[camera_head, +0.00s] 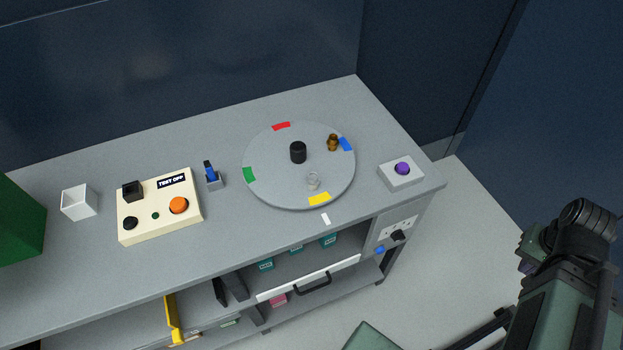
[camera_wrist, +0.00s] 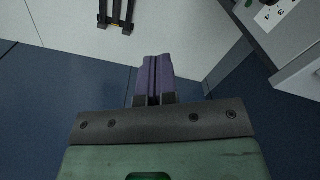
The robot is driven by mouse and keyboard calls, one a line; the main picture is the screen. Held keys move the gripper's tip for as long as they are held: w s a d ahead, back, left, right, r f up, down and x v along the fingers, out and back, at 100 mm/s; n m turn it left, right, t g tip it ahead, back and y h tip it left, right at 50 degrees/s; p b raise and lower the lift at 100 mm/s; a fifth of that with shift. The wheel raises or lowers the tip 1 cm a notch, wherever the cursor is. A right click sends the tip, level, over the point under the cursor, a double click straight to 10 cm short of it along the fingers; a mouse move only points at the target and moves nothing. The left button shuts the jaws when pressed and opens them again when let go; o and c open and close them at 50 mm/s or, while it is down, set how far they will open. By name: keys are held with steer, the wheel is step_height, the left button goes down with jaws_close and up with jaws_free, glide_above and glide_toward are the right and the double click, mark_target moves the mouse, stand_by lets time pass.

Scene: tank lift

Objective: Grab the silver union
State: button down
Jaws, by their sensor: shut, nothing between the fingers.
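A brass-coloured fitting (camera_head: 333,142) stands near the blue mark on the same turntable. A black knob (camera_head: 298,152) is at the turntable's centre. My gripper (camera_wrist: 154,62) shows in the wrist view with its purple fingers together and nothing between them. It points over the floor, away from the bench top. The union is not in the wrist view.
On the bench (camera_head: 225,245) are a cream test box (camera_head: 160,222) with an orange button, a blue-topped piece (camera_head: 210,172), a white open box (camera_head: 79,203) and a purple button box (camera_head: 401,174). A green block (camera_head: 18,222) is at far left. Below, a shelf holds teal bins (camera_head: 329,240).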

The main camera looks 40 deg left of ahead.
steer(key=c, duration=1.8)
jaws_free()
steer(key=o, duration=1.1)
